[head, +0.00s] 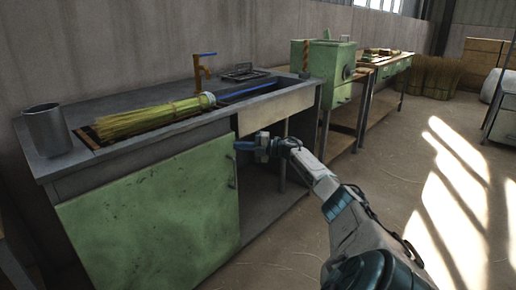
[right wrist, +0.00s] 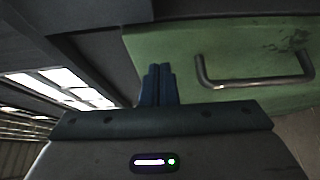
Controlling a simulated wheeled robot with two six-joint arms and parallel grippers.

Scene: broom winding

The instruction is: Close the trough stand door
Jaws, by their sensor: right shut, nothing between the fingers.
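The green trough stand door (head: 150,215) covers the left part of the stand's front. The stand's front is open to the right of the door, with the dark inside and shelf showing. The door's metal handle (head: 231,170) is near its right edge. My right gripper (head: 240,145) is shut and empty at the door's upper right corner, above the handle. In the right wrist view, its blue fingers (right wrist: 158,85) lie together by the door's edge (right wrist: 180,60), beside the handle (right wrist: 255,82). I cannot tell whether they touch the door. My left gripper is out of view.
On the stand's grey top (head: 110,160) are a metal cup (head: 47,130), a straw broom (head: 140,118) and a tap (head: 201,72). A green machine (head: 325,65) stands beyond its right end. The floor (head: 380,170) to the right is clear.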

